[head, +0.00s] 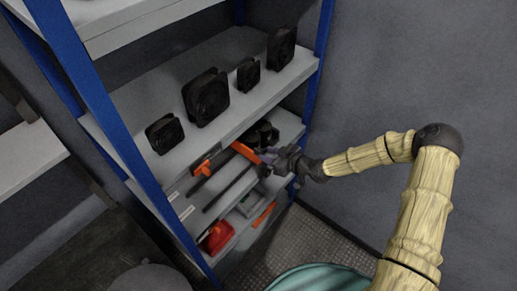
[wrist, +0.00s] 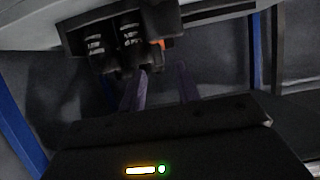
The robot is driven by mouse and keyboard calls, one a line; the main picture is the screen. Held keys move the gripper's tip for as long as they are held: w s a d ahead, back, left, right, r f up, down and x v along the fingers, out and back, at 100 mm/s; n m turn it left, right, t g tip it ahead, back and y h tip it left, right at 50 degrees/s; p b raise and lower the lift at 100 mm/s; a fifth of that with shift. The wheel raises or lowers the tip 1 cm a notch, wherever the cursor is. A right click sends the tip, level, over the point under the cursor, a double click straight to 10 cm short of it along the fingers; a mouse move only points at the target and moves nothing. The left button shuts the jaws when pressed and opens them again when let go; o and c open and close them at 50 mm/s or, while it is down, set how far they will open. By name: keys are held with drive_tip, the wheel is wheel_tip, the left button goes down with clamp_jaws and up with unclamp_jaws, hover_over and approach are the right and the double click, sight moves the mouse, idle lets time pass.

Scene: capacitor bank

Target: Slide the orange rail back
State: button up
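In the head view an orange bar (head: 245,152), which looks like the rail, lies slantwise on the middle shelf beside dark round parts (head: 262,134). My gripper (head: 268,157) is at its right end; I cannot tell whether they touch. In the wrist view my gripper's two purple fingers (wrist: 160,78) are apart, with nothing visible between them. A small orange patch (wrist: 157,44) shows just beyond them, beside black cylinders (wrist: 130,42) with white print. Most of the rail is hidden there.
A shelf (head: 247,104) with several black fans (head: 206,97) is above the rail's shelf. Blue posts (head: 93,90) frame the rack. A second orange piece (head: 202,168) with dark bars is to the left. A red item (head: 217,237) is lower down. Open floor (head: 310,245) is at right.

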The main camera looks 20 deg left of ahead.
sight(261, 152)
drive_tip(key=p+x, duration=0.1)
drive_tip(key=x, duration=0.4)
drive_tip(key=shift+w+a, duration=0.15)
clamp_jaws()
